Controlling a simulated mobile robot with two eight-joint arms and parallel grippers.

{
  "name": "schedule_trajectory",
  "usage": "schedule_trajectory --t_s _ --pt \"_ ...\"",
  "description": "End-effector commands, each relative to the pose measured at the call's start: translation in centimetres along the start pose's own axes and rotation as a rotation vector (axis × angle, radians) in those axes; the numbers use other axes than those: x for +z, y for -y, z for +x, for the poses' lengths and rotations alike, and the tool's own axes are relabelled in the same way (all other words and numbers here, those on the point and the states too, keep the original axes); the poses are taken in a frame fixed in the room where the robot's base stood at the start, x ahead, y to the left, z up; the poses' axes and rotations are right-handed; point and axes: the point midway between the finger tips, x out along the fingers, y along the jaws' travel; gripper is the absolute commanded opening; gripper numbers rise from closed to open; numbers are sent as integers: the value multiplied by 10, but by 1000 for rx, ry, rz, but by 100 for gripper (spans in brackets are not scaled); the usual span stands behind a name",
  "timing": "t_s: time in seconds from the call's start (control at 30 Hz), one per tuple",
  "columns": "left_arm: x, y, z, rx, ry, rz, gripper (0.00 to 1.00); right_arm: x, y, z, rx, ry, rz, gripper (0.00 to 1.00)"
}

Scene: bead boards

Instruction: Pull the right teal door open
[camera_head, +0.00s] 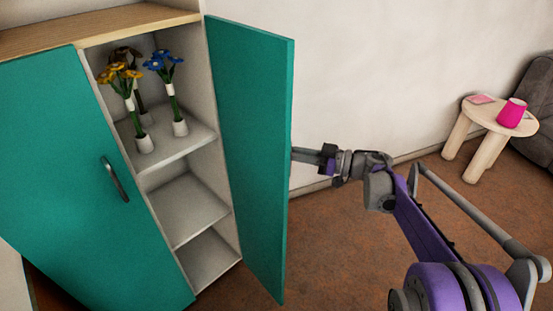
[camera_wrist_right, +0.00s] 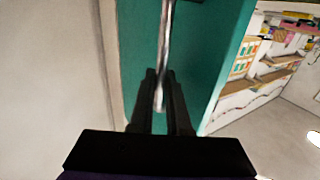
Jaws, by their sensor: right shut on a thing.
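The right teal door (camera_head: 250,150) of the cabinet (camera_head: 190,205) stands swung well open, its inner face toward my head camera. My right gripper (camera_head: 298,153) reaches it from the right, its fingertips hidden behind the door's outer side. In the right wrist view, the door's teal outer face (camera_wrist_right: 210,60) carries a metal bar handle (camera_wrist_right: 164,50). The fingers of my right gripper (camera_wrist_right: 160,78) lie on both sides of this handle and are shut on it. The left gripper is not in view.
The left teal door (camera_head: 70,170) with a dark handle (camera_head: 115,179) is shut. Blue flowers (camera_head: 165,65) and yellow flowers (camera_head: 119,75) stand in vases on the upper shelf; lower shelves look empty. A round side table (camera_head: 480,117) holds a pink cup (camera_head: 511,112). Floor around my arm is clear.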

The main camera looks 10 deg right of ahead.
Motion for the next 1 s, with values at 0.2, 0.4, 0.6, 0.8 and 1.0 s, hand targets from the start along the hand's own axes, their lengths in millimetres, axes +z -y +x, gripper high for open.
schedule_trajectory --t_s 0.2,0.4,0.6,0.8,1.0 --pt "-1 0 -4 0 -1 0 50 0 -17 -6 -67 -1 0 0" --pt "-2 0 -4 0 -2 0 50 -1 -24 -8 -94 -2 0 0" --pt "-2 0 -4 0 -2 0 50 -1 -24 -8 -99 -3 0 0" --pt "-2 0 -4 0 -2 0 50 -1 -24 -8 -99 -3 0 0" --pt "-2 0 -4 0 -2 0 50 -1 -24 -8 -98 -3 0 44"
